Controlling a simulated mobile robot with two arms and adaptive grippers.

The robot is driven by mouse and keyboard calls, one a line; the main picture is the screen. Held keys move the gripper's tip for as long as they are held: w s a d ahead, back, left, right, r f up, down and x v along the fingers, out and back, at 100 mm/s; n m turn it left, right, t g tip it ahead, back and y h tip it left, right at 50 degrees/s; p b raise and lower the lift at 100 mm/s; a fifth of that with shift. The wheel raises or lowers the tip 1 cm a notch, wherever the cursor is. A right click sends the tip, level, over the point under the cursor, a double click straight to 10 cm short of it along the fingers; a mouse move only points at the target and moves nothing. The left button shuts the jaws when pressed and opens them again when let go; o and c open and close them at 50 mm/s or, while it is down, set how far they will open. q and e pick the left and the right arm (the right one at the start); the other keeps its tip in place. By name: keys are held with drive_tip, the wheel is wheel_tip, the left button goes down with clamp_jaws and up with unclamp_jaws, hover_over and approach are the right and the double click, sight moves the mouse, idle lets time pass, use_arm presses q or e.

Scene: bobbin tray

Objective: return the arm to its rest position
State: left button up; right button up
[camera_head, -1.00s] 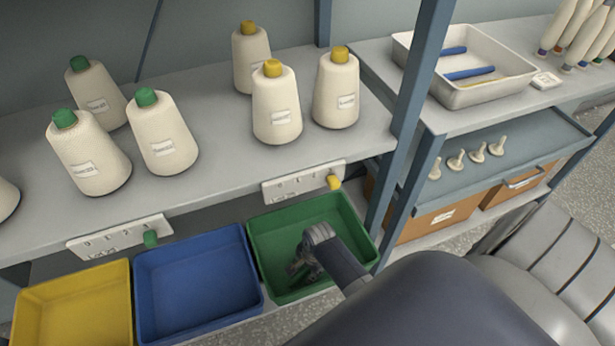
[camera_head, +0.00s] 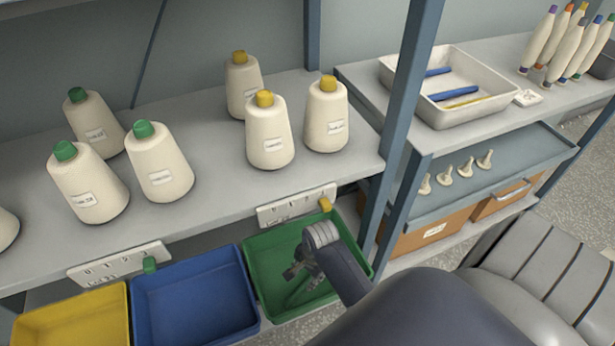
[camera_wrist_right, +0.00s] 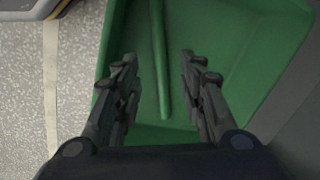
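My right arm reaches in from the lower right of the head view. Its gripper (camera_head: 297,273) is over the green bin (camera_head: 262,308). In the right wrist view the two fingers (camera_wrist_right: 160,95) stand apart with nothing between them. The green bin (camera_wrist_right: 240,32) fills most of that view behind them. A long thin green piece (camera_wrist_right: 160,60) shows in the bin, past the fingers and apart from them. My left gripper is not in either view.
A blue bin (camera_head: 195,305) and a yellow bin (camera_head: 75,322) stand left of the green one. Above is a shelf (camera_head: 225,190) with several yarn cones (camera_head: 160,165). A blue post (camera_head: 402,150) and a tray (camera_head: 475,118) are to the right.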

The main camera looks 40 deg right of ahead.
drive_tip(key=shift+s+r, duration=0.1)
drive_tip(key=shift+r, duration=0.3)
